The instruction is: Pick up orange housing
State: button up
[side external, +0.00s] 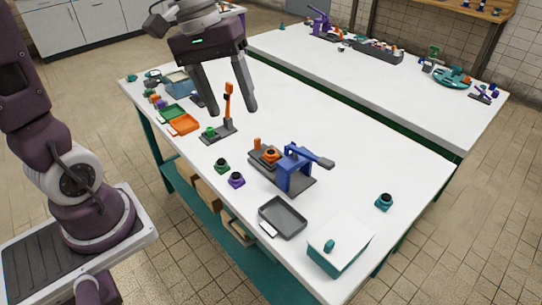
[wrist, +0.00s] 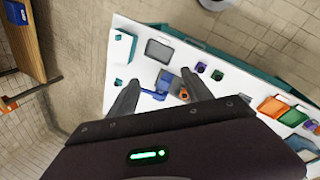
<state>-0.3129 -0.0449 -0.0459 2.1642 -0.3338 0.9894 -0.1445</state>
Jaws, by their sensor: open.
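An orange round part with a dark top, likely the orange housing (side external: 270,155), sits on a dark base plate beside a blue lever press (side external: 296,168). In the wrist view the orange part (wrist: 184,93) shows small, close to the right fingertip, with the blue press (wrist: 155,94) left of it. My gripper (side external: 232,109) is open and empty, high above the bench. Its two fingers point down and are wide apart; they also show in the wrist view (wrist: 160,80). It is well clear of the orange part.
An upright orange tool (side external: 229,103) stands on a dark base. Green (side external: 222,165), purple (side external: 236,180) and teal (side external: 384,202) housings stand on the white bench. A grey tray (side external: 283,216) and a white-lidded box (side external: 340,245) are near the front edge. The bench right of the press is mostly clear.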

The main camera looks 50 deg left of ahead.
jog(key=w+a+f+n+h, duration=0.45)
jog(key=w+f, duration=0.25)
jog(key=w, duration=0.2)
jog(key=n+t+h, duration=0.3)
jog(key=n+h, duration=0.1)
jog(key=n, duration=0.7)
send_near(273, 152)
jog(key=shift+w+d+f, duration=0.15)
jog(key=shift+w, duration=0.15)
jog(key=shift+w+d+f, duration=0.1)
jog(key=shift+d+f, duration=0.05)
jog(key=shift+f, duration=0.1)
jog(key=x, duration=0.6)
jog(key=shift+s+d, duration=0.2)
jog(key=shift+d, duration=0.25)
grip_shut()
